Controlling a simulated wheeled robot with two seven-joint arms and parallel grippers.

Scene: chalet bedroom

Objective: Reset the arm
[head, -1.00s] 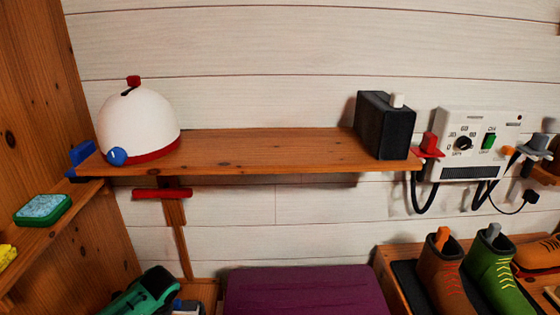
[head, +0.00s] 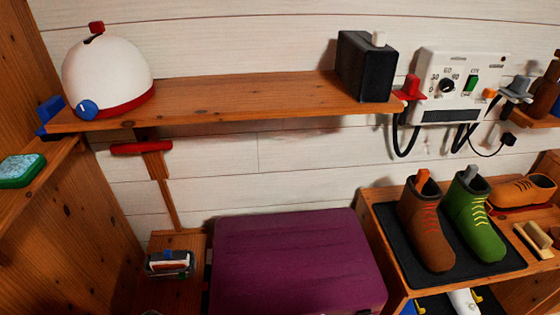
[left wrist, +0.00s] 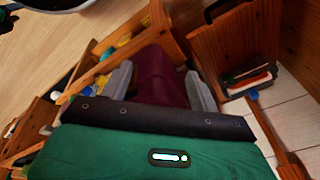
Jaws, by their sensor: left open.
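My left gripper (left wrist: 158,80) shows in the left wrist view. Its two grey fingers stand well apart with nothing held between them. Beyond the gap lies the purple top of a box or seat (left wrist: 153,75), apart from the fingers as far as I can tell. The green gripper body fills the bottom of that view. Neither gripper shows in the head view now, and my right gripper is in no view.
A wooden shelf (head: 235,104) holds a white dome (head: 110,68) and a black box (head: 366,68). The purple seat or box (head: 290,262) stands below. Boots (head: 425,225) stand on a mat at right. A small device (head: 170,263) sits at lower left.

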